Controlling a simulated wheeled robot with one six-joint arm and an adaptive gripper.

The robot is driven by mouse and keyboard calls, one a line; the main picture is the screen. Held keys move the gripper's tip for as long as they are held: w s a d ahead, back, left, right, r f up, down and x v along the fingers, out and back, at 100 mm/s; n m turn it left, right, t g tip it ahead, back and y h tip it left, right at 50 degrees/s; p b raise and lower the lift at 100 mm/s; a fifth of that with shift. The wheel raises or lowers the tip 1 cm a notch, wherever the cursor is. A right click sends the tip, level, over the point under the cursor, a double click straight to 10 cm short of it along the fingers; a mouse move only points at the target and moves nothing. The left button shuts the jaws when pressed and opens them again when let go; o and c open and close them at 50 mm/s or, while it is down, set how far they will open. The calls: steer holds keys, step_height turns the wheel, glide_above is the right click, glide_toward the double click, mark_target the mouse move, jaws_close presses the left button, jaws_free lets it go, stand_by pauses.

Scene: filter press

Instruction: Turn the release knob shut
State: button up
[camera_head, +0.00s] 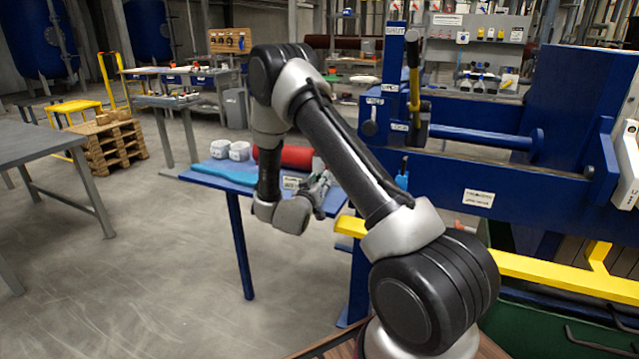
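The blue press (470,180) stands on the right. A small dark round knob (370,128) sits on its upright post, among small white labels too small to read; I take it for the release knob, but cannot be sure. Its turn position cannot be told. A lever with a black grip and yellow shaft (414,75) stands upright beside the post. My gripper (322,186) is left of and below the knob, apart from it, over the right end of a small blue table (235,188). Its fingers are small and partly hidden by my arm, so open or shut is unclear.
A red roll (285,157), white rolls (239,151) and a turquoise cloth (222,173) lie on the small blue table. A yellow rail (530,270) runs along the press front. A grey table (40,142) stands at left. The floor between is clear.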

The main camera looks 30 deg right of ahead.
steer(key=shift+n, duration=0.9)
steer(key=o, duration=0.8)
steer(key=shift+c, duration=0.2)
steer(key=v, duration=1.2)
steer(key=shift+r, duration=0.1)
